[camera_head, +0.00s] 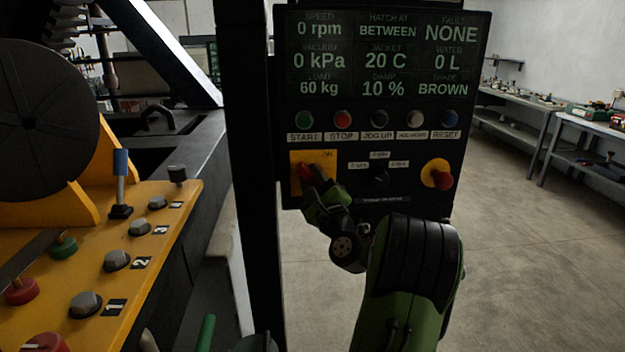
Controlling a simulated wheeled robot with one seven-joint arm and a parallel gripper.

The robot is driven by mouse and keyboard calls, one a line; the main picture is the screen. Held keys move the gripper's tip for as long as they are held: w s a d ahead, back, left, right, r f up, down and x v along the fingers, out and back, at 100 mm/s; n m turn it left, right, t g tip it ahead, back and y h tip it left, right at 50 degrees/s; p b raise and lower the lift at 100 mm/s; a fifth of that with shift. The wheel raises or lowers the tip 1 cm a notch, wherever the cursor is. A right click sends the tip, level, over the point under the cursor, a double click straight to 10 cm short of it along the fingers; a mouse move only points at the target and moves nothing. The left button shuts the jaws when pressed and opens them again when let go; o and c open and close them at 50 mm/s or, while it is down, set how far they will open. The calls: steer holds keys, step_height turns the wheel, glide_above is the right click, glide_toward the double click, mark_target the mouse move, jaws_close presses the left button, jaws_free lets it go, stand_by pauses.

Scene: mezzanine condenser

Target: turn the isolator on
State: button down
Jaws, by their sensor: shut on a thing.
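The isolator (328,160) is a red rotary handle on a yellow plate, low on the left of the black control panel (470,100). Only part of the red handle (305,171) shows, because my gripper (314,180) covers the rest. My gripper is shut on the handle, reaching it from the lower right. The handle's exact angle is hard to tell behind the fingers. A small marking above the plate's right side is too small to read surely. The panel's screen is lit and reads 0 rpm, 0 kPa, 20 C and fault NONE.
A row of buttons (343,119) sits above the isolator. A red emergency stop (441,180) on yellow is at the panel's right. A dark post (255,200) stands left of the panel. A yellow console (150,225) with several knobs fills the left. Open floor (540,250) lies right.

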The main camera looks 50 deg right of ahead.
steer(key=shift+n, duration=0.5)
steer(key=n+y, duration=0.2)
steer(key=n, duration=0.2)
steer(key=shift+f+n+g, duration=0.15)
steer(key=shift+n+g, duration=0.15)
steer(key=n+g+y, duration=0.1)
steer(key=n, duration=0.3)
steer(key=shift+w+a+f, duration=0.1)
steer(key=shift+f, duration=0.05)
steer(key=n+g, duration=0.1)
steer(key=n, duration=0.1)
steer(key=n+g, duration=0.1)
steer(key=n, duration=0.1)
steer(key=shift+f+y+b, duration=0.15)
steer(key=shift+y+b, duration=0.15)
steer(key=shift+b, duration=0.1)
steer(key=shift+f+n+g+b, duration=0.15)
steer(key=shift+n+g+b, duration=0.2)
steer(key=shift+n+g, duration=0.95)
steer(key=shift+n+t, duration=0.3)
steer(key=shift+n, duration=0.2)
steer(key=c, duration=0.9)
jaws_free()
steer(key=shift+c, duration=0.2)
